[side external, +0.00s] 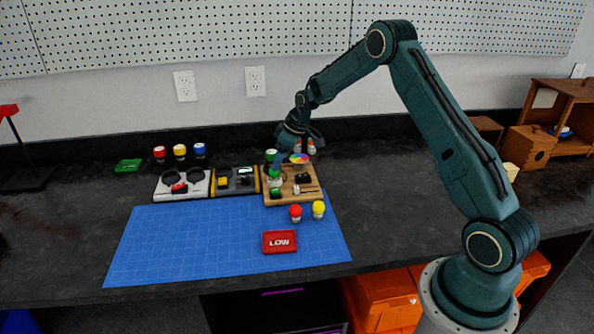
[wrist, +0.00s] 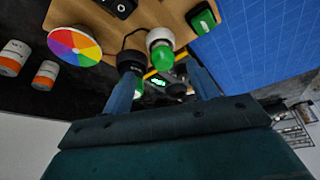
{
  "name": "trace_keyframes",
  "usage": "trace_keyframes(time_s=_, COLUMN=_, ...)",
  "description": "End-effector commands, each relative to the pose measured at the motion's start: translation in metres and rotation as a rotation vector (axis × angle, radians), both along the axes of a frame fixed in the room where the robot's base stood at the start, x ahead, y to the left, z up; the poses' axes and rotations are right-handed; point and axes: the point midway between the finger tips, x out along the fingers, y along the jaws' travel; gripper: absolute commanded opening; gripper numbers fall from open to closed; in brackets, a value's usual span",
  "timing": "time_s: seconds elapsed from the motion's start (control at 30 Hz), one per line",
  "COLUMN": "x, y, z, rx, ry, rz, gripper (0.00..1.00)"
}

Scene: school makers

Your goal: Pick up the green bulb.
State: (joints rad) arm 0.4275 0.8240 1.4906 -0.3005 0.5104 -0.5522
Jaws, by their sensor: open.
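A second green bulb (wrist: 139,93) shows lower, partly hidden by my left finger, near a black round part (wrist: 130,62). In the side view one green bulb (side external: 271,155) is at the back of the wooden board (side external: 312,197), and another green top (side external: 274,173) shows close in front. My gripper (wrist: 163,86) is open, fingers apart; I cannot tell whether either touches a bulb. In the side view the fingertips are hard to make out.
A color wheel (wrist: 75,46) and a green switch (wrist: 203,20) are on the board. The mat's left is clear.

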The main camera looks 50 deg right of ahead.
Motion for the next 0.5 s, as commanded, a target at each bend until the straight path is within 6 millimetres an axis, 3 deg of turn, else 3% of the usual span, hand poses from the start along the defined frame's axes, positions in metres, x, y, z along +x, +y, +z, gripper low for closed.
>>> trace_keyframes(time_s=0.5, x=0.017, y=0.01, z=-0.043, rx=0.001, ry=0.001, rz=0.002, gripper=0.59)
